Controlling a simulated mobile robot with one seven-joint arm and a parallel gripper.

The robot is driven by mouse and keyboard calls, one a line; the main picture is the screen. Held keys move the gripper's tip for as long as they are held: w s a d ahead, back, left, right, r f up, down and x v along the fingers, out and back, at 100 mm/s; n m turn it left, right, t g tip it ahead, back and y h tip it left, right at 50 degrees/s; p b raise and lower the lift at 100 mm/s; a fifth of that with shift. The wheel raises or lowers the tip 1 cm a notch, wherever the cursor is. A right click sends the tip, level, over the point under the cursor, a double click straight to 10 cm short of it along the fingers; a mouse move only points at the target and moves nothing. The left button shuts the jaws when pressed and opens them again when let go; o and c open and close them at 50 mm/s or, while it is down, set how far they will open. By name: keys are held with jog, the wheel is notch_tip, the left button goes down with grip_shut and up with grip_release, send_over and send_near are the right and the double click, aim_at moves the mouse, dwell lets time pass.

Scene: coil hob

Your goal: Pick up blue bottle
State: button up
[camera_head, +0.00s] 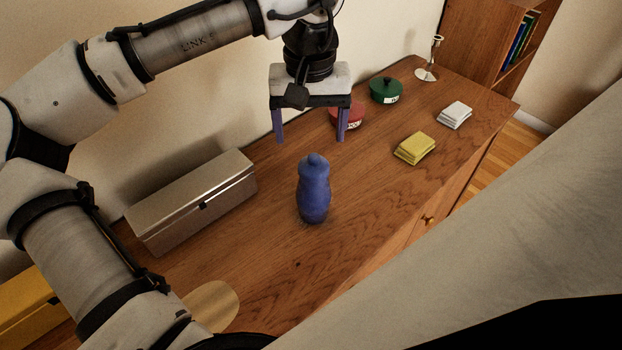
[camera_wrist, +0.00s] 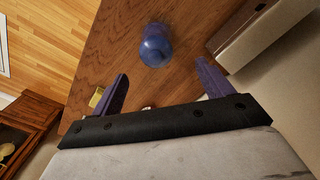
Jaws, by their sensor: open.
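The blue bottle (camera_head: 313,190) stands upright on the wooden cabinet top, near the middle of the head view. In the wrist view the blue bottle (camera_wrist: 156,46) shows from above, beyond the fingertips and roughly between their lines. My gripper (camera_head: 309,140) is open and empty, with its two blue-purple fingers pointing down. In the head view it appears above the bottle in the picture, apart from it. In the wrist view my gripper (camera_wrist: 163,68) has its fingers spread wide with nothing between them.
A metallic box (camera_head: 192,200) lies left of the bottle along the wall. A red pot (camera_head: 347,116) shows partly behind my gripper, with a green pot (camera_head: 386,91) beyond. Yellow (camera_head: 415,148) and white (camera_head: 455,115) stacks and a candlestick (camera_head: 429,62) stand right. The wood around the bottle is clear.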

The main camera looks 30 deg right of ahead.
aim_at(314, 156)
notch_tip(314, 156, down, 4)
jog(key=shift+f, duration=0.15)
jog(key=shift+s+d+f+p, duration=0.15)
jog(key=shift+f+p, duration=0.3)
jog(key=shift+f, duration=0.9)
jog(key=shift+s+d+f+p, duration=0.1)
jog(key=shift+f+p, duration=0.3)
jog(key=shift+f, duration=0.9)
jog(key=shift+r, duration=0.1)
jog(key=c, duration=1.7)
